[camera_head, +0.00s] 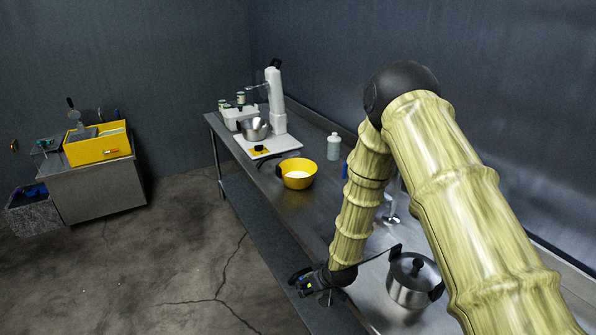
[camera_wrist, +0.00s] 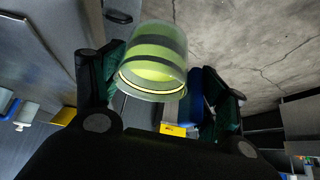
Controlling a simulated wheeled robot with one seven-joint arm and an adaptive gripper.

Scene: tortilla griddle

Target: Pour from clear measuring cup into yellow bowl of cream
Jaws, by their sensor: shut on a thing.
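My gripper (camera_head: 310,281) is low at the near front edge of the steel counter. In the wrist view its dark fingers are closed around the clear measuring cup (camera_wrist: 155,62), which looks greenish with dark bands. The cup's contents cannot be told clearly. In the head view the cup is mostly hidden by the gripper. The yellow bowl (camera_head: 298,180), with white cream (camera_head: 298,174) inside, stands on the counter farther back, well apart from my gripper.
A pot with dark handles (camera_head: 411,285) stands right of my gripper. A white bottle (camera_head: 334,147) is behind the bowl. A white stand mixer (camera_head: 275,105) with a steel bowl (camera_head: 255,130) is at the far end. A yellow crate (camera_head: 97,148) sits on a side cabinet at left.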

